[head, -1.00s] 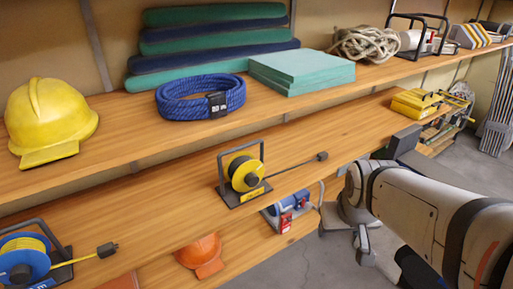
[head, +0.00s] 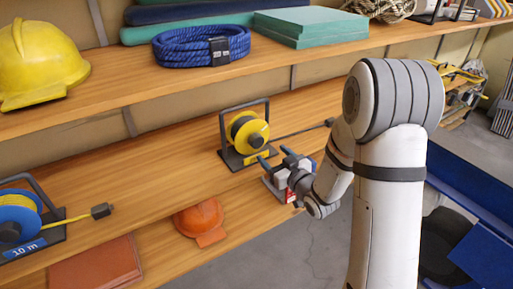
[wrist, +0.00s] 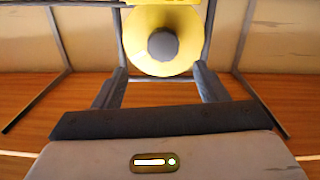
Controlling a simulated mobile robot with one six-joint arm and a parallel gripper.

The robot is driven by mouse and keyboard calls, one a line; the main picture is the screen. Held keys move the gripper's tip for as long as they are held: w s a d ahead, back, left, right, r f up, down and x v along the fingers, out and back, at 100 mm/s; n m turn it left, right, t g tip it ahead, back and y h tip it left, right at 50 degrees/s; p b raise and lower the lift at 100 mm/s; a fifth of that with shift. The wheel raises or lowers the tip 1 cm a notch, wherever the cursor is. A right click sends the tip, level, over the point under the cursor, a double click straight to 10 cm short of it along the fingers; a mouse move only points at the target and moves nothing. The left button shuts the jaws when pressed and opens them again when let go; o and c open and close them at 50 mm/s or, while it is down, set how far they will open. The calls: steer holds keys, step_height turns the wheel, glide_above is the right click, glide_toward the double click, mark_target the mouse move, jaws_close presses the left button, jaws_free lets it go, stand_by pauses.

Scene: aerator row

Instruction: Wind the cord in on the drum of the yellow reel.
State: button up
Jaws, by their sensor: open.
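The yellow reel (head: 238,122) stands upright in a dark frame on the middle shelf. Its dark cord (head: 295,132) runs out to the right along the shelf to a plug (head: 330,122). In the wrist view the reel's yellow disc (wrist: 135,40) faces me, with a round grey knob (wrist: 163,46) at its middle. My gripper (head: 274,156) is open and empty, just in front of the reel at the shelf's front edge. In the wrist view its two fingers (wrist: 161,76) stand apart below and either side of the knob, not touching it.
A blue reel (head: 14,222) with a yellow cord stands at the left on the same shelf. A blue rope coil (head: 185,50) and a yellow helmet (head: 38,60) sit on the shelf above. An orange helmet (head: 200,218) is below.

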mark_target(258, 142)
steer(key=shift+a+p+x, duration=0.25)
steer(key=shift+p+x, duration=0.1)
steer(key=shift+x, duration=3.6)
steer(key=shift+s, duration=0.15)
steer(key=shift+c, duration=0.3)
